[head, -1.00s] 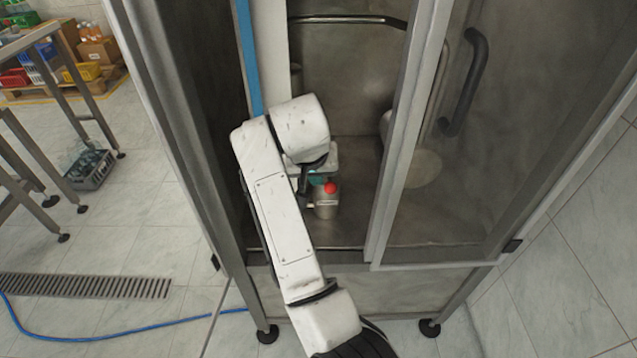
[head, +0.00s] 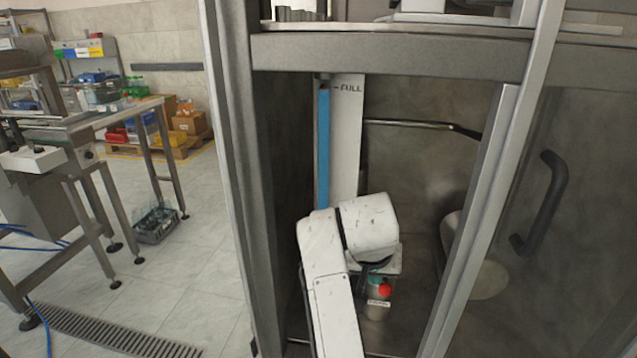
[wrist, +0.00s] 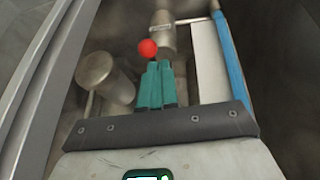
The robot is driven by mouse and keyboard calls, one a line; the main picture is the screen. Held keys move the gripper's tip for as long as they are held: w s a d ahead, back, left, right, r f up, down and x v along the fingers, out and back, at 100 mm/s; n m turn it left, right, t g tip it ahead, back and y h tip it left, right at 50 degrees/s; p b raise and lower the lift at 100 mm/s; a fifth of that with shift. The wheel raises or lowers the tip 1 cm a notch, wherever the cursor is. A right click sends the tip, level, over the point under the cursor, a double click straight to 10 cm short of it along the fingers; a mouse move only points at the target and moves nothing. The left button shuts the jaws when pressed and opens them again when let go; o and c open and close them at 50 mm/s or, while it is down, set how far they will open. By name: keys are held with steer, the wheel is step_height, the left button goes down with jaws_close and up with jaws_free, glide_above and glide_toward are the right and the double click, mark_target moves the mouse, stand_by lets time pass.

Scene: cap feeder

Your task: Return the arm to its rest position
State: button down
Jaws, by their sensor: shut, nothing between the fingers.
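My white arm (head: 335,290) reaches into the metal cabinet in the head view. My gripper (wrist: 156,70) shows in the wrist view with its two teal fingers together and nothing between them. In the head view the gripper is mostly hidden behind the arm's end. A red knob (head: 384,290) on a small metal cylinder (head: 377,311) is close by the arm's end, low in the cabinet. In the wrist view the red knob (wrist: 148,49) is just beyond the fingertips; I cannot tell whether they touch.
The cabinet's left post (head: 232,170) and slanted right frame (head: 470,230) flank the arm. A crossbar (head: 390,55) runs above. A black handle (head: 540,203) is at right. A white strip marked FULL (head: 347,140) stands behind the arm. Open floor lies left, with a crate (head: 156,224).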

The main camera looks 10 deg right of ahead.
steer(key=s+d+f+n+g, duration=0.1)
steer(key=s+d+f, duration=0.4)
steer(key=s+f, duration=0.25)
steer(key=s+d+f+n, duration=0.1)
steer(key=s+d+f, duration=0.5)
steer(key=s+f, duration=0.15)
steer(key=s+f+g+y, duration=0.1)
steer(key=s+f, duration=0.2)
steer(key=s, duration=0.9)
steer(key=s+f+n+g+y, duration=0.1)
steer(key=s+f, duration=0.2)
steer(key=s, duration=0.9)
steer(key=shift+s+a+y, duration=0.15)
steer(key=shift+a+y, duration=0.1)
steer(key=shift+y, duration=0.05)
steer(key=shift+a, duration=0.1)
